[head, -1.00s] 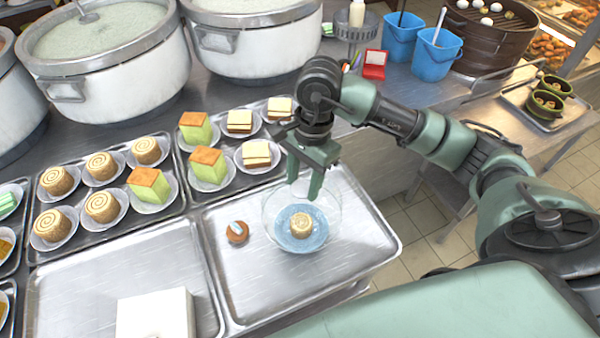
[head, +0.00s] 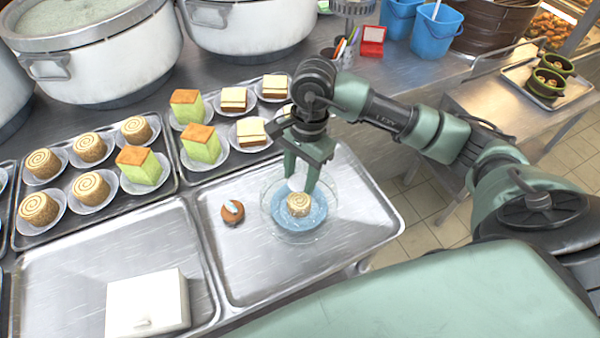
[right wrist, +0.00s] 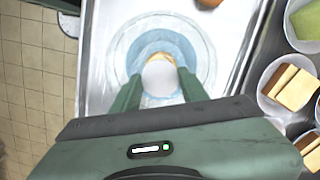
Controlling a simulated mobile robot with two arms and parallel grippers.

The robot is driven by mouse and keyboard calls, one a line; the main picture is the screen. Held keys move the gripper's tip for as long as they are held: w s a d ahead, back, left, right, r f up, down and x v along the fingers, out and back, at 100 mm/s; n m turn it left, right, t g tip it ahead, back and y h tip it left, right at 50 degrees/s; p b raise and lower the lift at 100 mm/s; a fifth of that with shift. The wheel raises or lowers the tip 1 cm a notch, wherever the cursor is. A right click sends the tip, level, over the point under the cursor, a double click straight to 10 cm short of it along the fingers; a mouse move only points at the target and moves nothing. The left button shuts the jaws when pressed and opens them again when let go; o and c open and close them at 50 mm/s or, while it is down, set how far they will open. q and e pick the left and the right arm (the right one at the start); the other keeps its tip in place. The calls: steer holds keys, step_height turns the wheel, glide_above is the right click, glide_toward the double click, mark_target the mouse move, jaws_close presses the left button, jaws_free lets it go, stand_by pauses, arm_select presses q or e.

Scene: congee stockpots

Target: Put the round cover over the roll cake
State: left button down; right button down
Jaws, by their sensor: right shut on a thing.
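The roll cake (head: 299,204) has a pale spiral top and sits on a blue plate (head: 282,224) in the front right tray. The round cover (head: 329,204) is a clear dome with a white knob. It surrounds the cake and plate in the head view. My right gripper (head: 298,182) points down over the cake, shut on the cover's knob. In the right wrist view the white knob (right wrist: 160,78) lies between my fingers and hides most of the cake (right wrist: 157,55). I cannot tell whether the rim touches the plate or tray. My left gripper is out of view.
A small brown pastry (head: 232,212) lies left of the plate on the same tray (head: 250,284). A white box (head: 147,303) stands in the front left tray. Trays of plated cakes (head: 88,147) and large stockpots (head: 90,45) are behind. The tray's front is clear.

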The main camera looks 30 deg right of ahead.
steer(key=shift+f, duration=0.1)
steer(key=c, duration=0.7)
jaws_free()
steer(key=shift+r+p, duration=1.55)
steer(key=shift+r, duration=1.95)
